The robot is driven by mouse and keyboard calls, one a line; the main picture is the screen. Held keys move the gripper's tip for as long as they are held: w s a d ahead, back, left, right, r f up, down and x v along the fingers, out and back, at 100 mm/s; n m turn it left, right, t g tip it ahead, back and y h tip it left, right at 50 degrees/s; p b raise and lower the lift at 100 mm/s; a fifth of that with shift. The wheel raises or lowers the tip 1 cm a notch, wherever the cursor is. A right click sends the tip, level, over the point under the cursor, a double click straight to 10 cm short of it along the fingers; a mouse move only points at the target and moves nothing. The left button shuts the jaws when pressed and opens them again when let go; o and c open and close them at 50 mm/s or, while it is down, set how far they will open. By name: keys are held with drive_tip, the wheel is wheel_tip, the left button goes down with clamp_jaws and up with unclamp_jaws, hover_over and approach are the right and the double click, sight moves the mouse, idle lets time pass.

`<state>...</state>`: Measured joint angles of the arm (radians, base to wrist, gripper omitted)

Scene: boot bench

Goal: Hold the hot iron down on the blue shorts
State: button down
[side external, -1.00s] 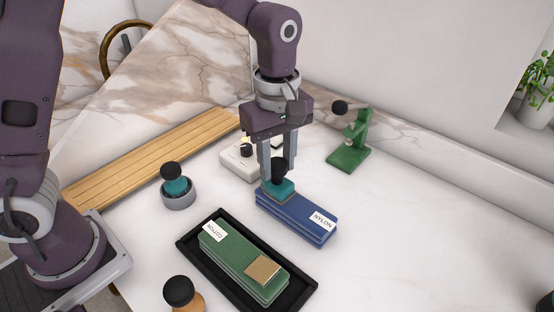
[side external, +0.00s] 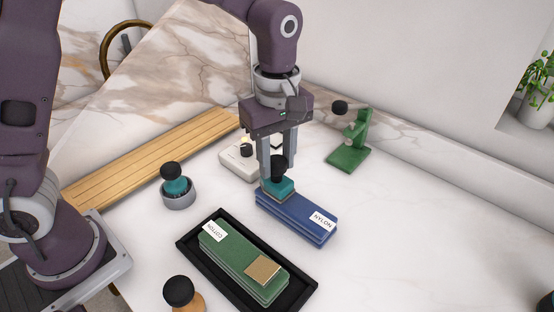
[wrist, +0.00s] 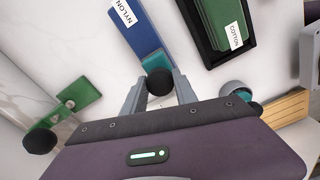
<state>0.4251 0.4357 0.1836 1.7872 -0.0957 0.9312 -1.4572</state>
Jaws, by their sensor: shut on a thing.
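The blue shorts (side external: 296,216) are a flat folded blue stack with a white NYLON label on the near right end. They also show in the wrist view (wrist: 146,32). A teal iron (side external: 281,188) with a black round knob sits over their far left end and appears to rest on the cloth; exact contact is hard to tell. My gripper (side external: 277,176) points down and is shut on this iron's knob. In the wrist view the knob (wrist: 159,82) is between the fingers, and most of the teal body is hidden. The pictures do not show whether the iron is hot.
A black tray (side external: 185,243) holds green folded cloth (side external: 240,262) labelled COTTON, with a tan square on it. A second teal iron (side external: 176,186) stands in a grey cup. A white box (side external: 238,166), green stand (side external: 350,152) and orange knobbed piece (side external: 186,298) surround the work. The counter to the right is clear.

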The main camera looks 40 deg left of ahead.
drive_tip(key=shift+r, duration=3.75)
drive_tip(key=shift+w, duration=0.15)
